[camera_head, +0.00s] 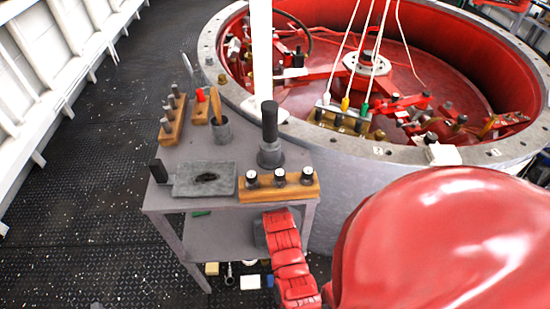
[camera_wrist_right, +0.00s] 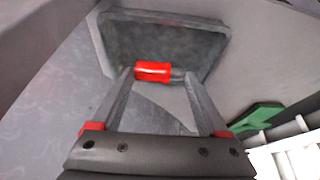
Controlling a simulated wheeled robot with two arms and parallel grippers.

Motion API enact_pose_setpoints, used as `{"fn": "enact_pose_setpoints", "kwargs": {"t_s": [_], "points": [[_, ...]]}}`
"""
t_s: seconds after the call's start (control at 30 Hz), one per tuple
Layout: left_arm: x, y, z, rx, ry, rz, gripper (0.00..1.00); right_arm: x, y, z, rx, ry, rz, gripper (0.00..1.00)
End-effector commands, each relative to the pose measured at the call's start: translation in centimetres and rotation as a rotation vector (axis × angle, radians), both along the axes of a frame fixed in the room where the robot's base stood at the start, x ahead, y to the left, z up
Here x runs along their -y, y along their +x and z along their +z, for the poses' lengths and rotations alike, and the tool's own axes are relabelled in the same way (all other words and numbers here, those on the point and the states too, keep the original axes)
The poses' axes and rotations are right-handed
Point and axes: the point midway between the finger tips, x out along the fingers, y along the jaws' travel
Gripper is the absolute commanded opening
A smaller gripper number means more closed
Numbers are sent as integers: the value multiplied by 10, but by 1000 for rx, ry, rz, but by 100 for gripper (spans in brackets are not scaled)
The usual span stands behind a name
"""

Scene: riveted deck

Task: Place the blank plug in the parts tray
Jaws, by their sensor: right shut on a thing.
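The blank plug, apparently the red cylinder with a grey end (camera_wrist_right: 153,70), is between the fingertips of my right gripper (camera_wrist_right: 160,76) in the right wrist view. The gripper is shut on it, and the plug lies across the gap. Behind it is a shallow grey tray (camera_wrist_right: 150,38) with a raised rim, likely the parts tray. I cannot tell if the plug touches the tray floor. In the head view, a dark grey edge beside my red right arm, on the lower shelf, may be this tray (camera_head: 260,234); my right gripper is hidden there. My left gripper is not in view.
The cart's top (camera_head: 180,150) holds a wooden rack (camera_head: 285,190) with several knobs, a grey mat (camera_head: 190,188), a dark-handled tool (camera_head: 270,130) and a cup (camera_head: 221,132). A green piece (camera_wrist_right: 258,115) lies on the lower shelf near the tray. A large red-lined ring (camera_head: 340,160) stands behind.

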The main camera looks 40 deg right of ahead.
Motion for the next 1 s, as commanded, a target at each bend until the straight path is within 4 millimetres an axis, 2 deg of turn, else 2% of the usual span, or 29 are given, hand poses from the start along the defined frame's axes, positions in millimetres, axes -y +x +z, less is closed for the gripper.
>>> {"fn": "enact_pose_setpoints", "kwargs": {"t_s": [0.07,0.33,0.7,0.73,0.83,0.87,1.0], "points": [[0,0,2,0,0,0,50,3,4,-1,2,-1,-1,23],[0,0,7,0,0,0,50,2,3,-32,0,2,-1,23],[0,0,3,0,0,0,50,2,3,-38,3,-1,0,23],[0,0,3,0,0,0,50,2,3,-38,3,-1,0,79],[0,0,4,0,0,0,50,2,3,-37,3,-1,-1,97],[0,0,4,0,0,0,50,2,3,-37,3,-1,-1,100],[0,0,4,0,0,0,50,2,3,-37,3,-1,-1,100]]}}
